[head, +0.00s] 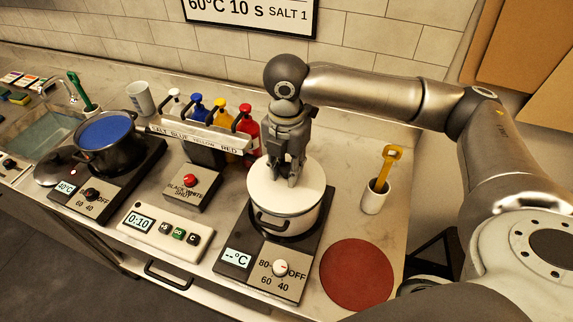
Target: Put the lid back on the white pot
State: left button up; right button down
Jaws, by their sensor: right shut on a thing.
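The white pot (291,222) stands on the right-hand hot plate, its dark handle facing the front. The white lid (262,185) lies over the pot's mouth and looks nearly level. I cannot tell whether it is fully seated on the rim. My right gripper (291,182) points down over the middle of the lid, shut on its knob, which the fingers mostly hide. My left gripper is not in view.
A red round mat (356,274) lies bare to the right of the hot plate (236,259). A white cup with a yellow tool (374,197) stands behind it. Coloured bottles (246,130) stand behind left. A dark pot with blue liquid (106,140) stands far left.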

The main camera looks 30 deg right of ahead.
jog(key=p, duration=0.3)
jog(key=shift+f, duration=0.15)
dwell(3.0)
dwell(0.4)
jog(key=c, duration=1.1)
grip_release()
jog(key=o, duration=0.5)
jog(key=shift+p, duration=0.35)
